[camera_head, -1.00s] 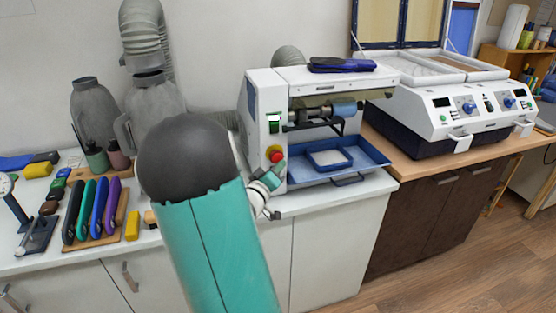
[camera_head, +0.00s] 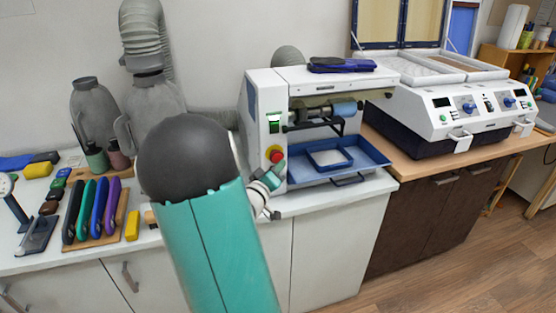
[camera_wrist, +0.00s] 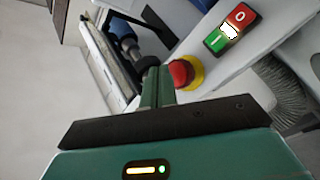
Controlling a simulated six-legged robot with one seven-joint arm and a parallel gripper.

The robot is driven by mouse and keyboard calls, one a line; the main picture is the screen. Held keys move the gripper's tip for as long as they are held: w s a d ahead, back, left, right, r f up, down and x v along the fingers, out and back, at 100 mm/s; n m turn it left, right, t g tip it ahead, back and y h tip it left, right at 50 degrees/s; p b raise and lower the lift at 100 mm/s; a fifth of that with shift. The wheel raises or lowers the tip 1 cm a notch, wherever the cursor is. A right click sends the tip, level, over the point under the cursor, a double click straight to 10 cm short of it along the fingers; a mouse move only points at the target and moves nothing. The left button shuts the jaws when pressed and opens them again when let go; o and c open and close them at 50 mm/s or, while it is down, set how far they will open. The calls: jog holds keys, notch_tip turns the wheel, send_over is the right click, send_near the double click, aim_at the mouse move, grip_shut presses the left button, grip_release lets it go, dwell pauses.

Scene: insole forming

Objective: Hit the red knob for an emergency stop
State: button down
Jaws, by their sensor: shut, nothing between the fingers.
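The red knob (camera_head: 276,157) sits on a yellow base on the front left panel of the white machine (camera_head: 262,100). In the wrist view the red knob (camera_wrist: 181,73) and its yellow ring lie just right of my fingers. My gripper (camera_wrist: 157,78) is shut with nothing between its fingers. Its tips are close to the knob, overlapping its left edge in the picture; I cannot tell if they touch. In the head view my gripper (camera_head: 276,172) is just below the knob, beyond my teal arm.
A green and red switch (camera_wrist: 230,29) is above the knob. A blue tray (camera_head: 365,166) juts from the machine to the right. Insoles (camera_head: 99,208) lie on the counter at left. A second white machine (camera_head: 460,110) stands at right.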

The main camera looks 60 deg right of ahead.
dwell(0.4)
jog(key=shift+w+d, duration=0.6)
dwell(0.9)
jog(key=shift+s+a, duration=0.6)
jog(key=s+a, duration=0.3)
jog(key=shift+s+a, duration=0.25)
dwell(0.5)
dwell(0.6)
